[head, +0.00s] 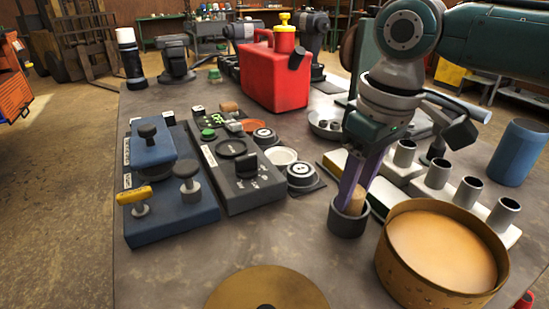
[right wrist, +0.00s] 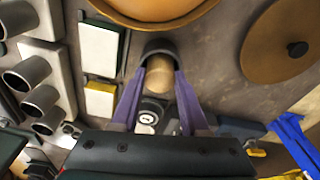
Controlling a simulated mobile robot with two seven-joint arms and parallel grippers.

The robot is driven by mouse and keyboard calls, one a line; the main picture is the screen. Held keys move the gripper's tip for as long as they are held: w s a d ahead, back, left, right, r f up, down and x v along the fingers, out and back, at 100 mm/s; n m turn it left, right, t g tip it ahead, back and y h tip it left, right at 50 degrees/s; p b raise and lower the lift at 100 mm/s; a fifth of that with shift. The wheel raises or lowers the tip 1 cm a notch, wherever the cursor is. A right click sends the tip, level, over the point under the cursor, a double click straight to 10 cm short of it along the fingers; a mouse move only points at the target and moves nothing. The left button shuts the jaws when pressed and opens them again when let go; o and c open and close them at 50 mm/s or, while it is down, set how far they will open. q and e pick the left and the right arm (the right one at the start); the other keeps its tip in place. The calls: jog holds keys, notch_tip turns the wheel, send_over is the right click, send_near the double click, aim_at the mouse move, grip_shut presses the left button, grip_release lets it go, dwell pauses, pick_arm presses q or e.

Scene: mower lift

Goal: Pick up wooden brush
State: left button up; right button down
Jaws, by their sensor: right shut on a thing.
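The wooden brush shows only as a light wooden end (head: 357,202), standing in a small dark round cup (head: 347,224) on the workbench. My right gripper (head: 355,198) reaches down into the cup's mouth from above, with its purple fingers closed on the wooden piece. In the right wrist view the rounded wooden end (right wrist: 160,76) sits between the two fingertips, inside the dark cup rim (right wrist: 158,46). The lower part of the brush is hidden by the cup and fingers. My left gripper does not show in the head view.
A round tan container (head: 385,262) stands just right of the cup, and a brown disc (head: 268,288) lies in front. Metal tubes on a pale block (head: 430,195) stand to the right. A red canister (head: 272,85) and dark control box (head: 235,170) are behind and left.

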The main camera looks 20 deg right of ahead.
dwell(0.3)
jog(key=shift+r, duration=0.6)
notch_tip(320, 180, up, 19)
jog(key=p, duration=0.1)
jog(key=shift+p, duration=0.35)
jog(key=shift+f, duration=0.1)
